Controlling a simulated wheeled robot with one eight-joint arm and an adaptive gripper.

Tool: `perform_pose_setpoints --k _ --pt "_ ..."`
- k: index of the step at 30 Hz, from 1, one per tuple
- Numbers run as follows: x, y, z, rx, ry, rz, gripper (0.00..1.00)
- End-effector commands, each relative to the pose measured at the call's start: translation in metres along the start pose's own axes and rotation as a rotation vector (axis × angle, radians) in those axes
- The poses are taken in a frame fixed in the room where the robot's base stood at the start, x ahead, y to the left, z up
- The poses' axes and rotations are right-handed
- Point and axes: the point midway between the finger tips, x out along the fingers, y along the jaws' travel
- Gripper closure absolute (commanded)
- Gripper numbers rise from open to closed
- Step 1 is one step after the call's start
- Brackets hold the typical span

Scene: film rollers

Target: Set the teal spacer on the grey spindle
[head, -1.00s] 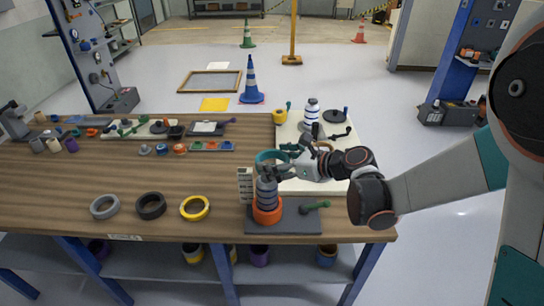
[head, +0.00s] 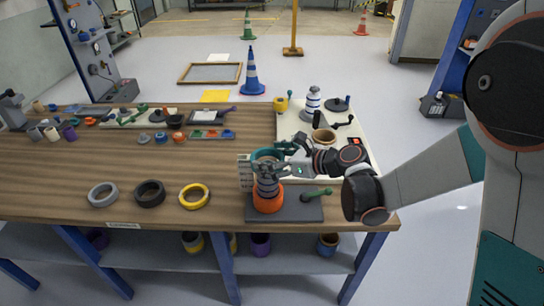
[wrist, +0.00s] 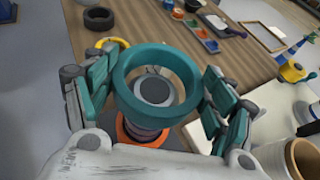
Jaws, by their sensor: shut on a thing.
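The teal spacer (head: 268,154) is a thick ring held level in my gripper (head: 277,166). In the wrist view the spacer (wrist: 122,82) sits between the two teal-padded fingers of my gripper (wrist: 158,80). The grey spindle (head: 267,187) stands upright below it on a dark base plate (head: 300,210). In the wrist view the round grey top of the spindle (wrist: 155,90) shows through the spacer's hole, roughly centred. I cannot tell whether that top has entered the hole. An orange ring (head: 267,200) is around the spindle's foot. My fingers partly hide the spindle's upper part.
A printed white card (head: 245,172) stands just left of the spindle. Grey (head: 103,195), black (head: 150,193) and yellow (head: 194,196) rings lie to the left. A pale board (head: 350,125) with a white-and-blue bottle-like post is behind.

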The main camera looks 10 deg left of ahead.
Motion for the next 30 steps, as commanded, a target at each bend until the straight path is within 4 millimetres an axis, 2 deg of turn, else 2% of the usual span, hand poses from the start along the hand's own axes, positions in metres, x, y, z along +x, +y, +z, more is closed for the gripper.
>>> perform_pose_setpoints --k 30 --pt "0.025 0.000 -0.062 0.000 0.000 0.000 0.49"
